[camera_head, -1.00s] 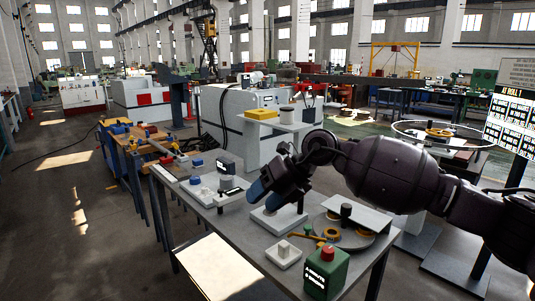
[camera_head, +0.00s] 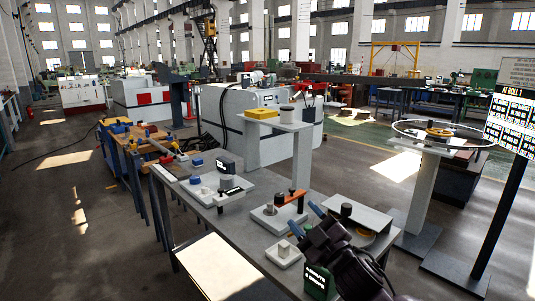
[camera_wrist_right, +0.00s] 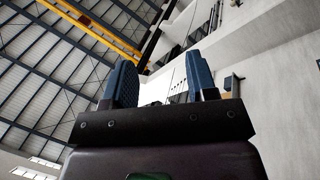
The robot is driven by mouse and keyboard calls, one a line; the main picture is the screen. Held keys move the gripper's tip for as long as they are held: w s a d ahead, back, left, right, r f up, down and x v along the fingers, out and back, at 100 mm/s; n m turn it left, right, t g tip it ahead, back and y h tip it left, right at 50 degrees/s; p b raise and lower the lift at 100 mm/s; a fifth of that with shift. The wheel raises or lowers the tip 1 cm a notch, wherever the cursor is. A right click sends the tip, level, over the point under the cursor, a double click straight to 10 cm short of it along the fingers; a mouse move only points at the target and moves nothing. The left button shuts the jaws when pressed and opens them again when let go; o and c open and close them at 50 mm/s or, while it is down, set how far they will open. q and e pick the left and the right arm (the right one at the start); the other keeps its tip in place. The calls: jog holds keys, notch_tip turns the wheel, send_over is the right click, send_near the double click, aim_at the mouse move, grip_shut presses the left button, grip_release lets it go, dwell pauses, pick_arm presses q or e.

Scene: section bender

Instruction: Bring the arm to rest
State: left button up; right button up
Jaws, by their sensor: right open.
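My right gripper (camera_head: 306,219) is low over the near right part of the grey workbench (camera_head: 228,222). Its two blue fingertips are apart, with nothing seen between them. In the right wrist view, the gripper (camera_wrist_right: 161,84) points up toward the roof and its blue fingers are spread and empty. The dark wrist and forearm come in from the bottom edge and hide part of the bench's right end. My left gripper is not in view.
A white base with an orange lever (camera_head: 289,199) stands just beyond the fingers. A white block (camera_head: 283,253) is to their left, and a green box (camera_head: 320,282) is partly behind my arm. A raised grey plate (camera_head: 362,216) is to the right.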

jog(key=s+d+f+m+g+h, duration=0.1)
jog(key=s+d+f+m+h, duration=0.4)
jog(key=f, duration=0.5)
jog(key=s+d+f+m+g+h, duration=0.1)
jog(key=s+d+f+m+h, duration=0.2)
jog(key=s+d+f+m, duration=0.35)
jog(key=s+d+f+m+g+h, duration=0.1)
jog(key=s+d+f, duration=0.3)
jog(key=s+f, duration=0.5)
jog(key=s+d+f+m+g+h, duration=0.1)
jog(key=s+d+f+g+h, duration=0.1)
jog(key=s+f, duration=0.7)
jog(key=shift+s+d+m+g, duration=0.35)
jog(key=shift+s+d+g, duration=0.1)
jog(key=shift+d+g, duration=0.4)
